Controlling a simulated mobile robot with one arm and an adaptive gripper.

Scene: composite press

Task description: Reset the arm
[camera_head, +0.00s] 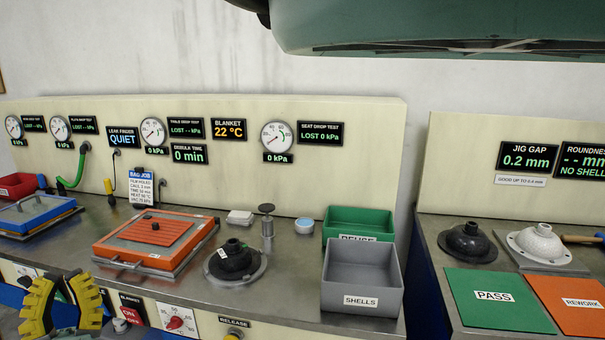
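My gripper (62,284) shows at the lower left of the head view, in front of the bench's front edge. Its two yellow and black fingers point up and stand apart with a gap between them. I see nothing held in the gap. The rest of my arm is mostly outside the picture.
An orange framed plate (155,240) and a blue one (35,214) lie on the bench. A black shell (234,260) sits on a round base, left of the grey SHELLS bin (362,279) and green REUSE bin (358,222). PASS (497,299) and REWORK (578,303) mats lie right.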

